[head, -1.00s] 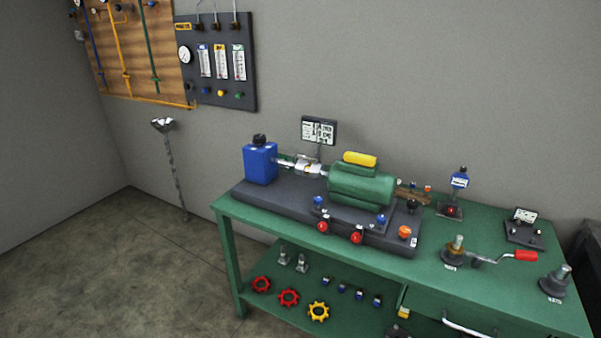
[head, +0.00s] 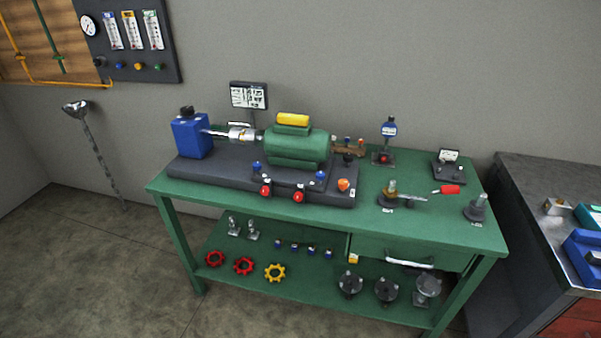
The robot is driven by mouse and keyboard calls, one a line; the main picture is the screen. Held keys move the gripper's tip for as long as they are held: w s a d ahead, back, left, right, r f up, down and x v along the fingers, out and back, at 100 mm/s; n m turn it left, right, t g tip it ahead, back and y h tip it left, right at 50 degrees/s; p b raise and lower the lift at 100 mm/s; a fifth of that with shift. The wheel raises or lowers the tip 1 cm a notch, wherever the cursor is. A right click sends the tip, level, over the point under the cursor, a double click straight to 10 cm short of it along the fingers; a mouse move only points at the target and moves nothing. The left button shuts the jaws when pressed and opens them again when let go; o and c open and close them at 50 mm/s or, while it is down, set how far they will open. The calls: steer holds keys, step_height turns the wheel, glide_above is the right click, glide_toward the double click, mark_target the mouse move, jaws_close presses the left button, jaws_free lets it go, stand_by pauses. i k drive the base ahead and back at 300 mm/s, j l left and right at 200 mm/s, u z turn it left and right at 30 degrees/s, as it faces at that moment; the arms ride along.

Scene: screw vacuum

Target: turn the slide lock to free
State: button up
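A screw vacuum pump with a green motor body (head: 298,146) and a blue box (head: 191,136) at its left end sits on a dark base plate (head: 225,172) on the green bench. Two blue-topped fittings (head: 257,167) and two red knobs (head: 299,197) sit along the base's front side. An orange knob (head: 344,184) is at its front right corner. I cannot tell which of these small parts is the slide lock, nor its position. My gripper is not in view.
The green bench (head: 420,235) carries a red-handled crank (head: 447,190) and a post (head: 477,208) at its right. Several handwheels and fittings lie on its lower shelf (head: 310,285). A dark cabinet (head: 535,180) stands to the right.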

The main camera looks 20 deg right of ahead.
mark_target(343, 184)
steer(key=i, duration=1.15)
steer(key=l+z, duration=0.05)
steer(key=l, duration=0.05)
